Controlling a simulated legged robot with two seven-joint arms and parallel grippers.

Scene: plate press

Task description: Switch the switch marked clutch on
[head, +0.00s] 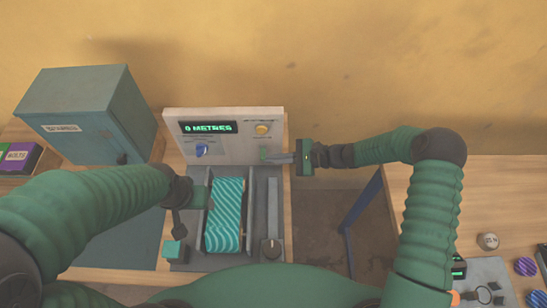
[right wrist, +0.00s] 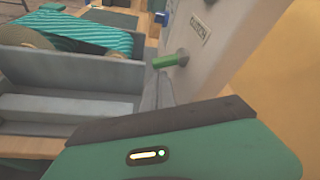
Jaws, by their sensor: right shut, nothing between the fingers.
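The clutch switch (right wrist: 168,61) is a toggle with a green tip on a round metal base, sticking out from the pale front panel (right wrist: 222,55). The label reading CLUTCH (right wrist: 193,30) is above it in the right wrist view. In the head view, its green tip (head: 263,153) shows low on the right of the panel. My right gripper (head: 272,157) is shut and empty, its fingers pointing left right beside the switch; I cannot tell whether they touch. My left gripper (head: 201,190) is at the machine's left side, its fingers not clear.
A teal striped belt (head: 225,215) lies below. A grey-green cabinet (head: 75,115) stands left. Open floor (head: 320,220) lies right of the machine.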

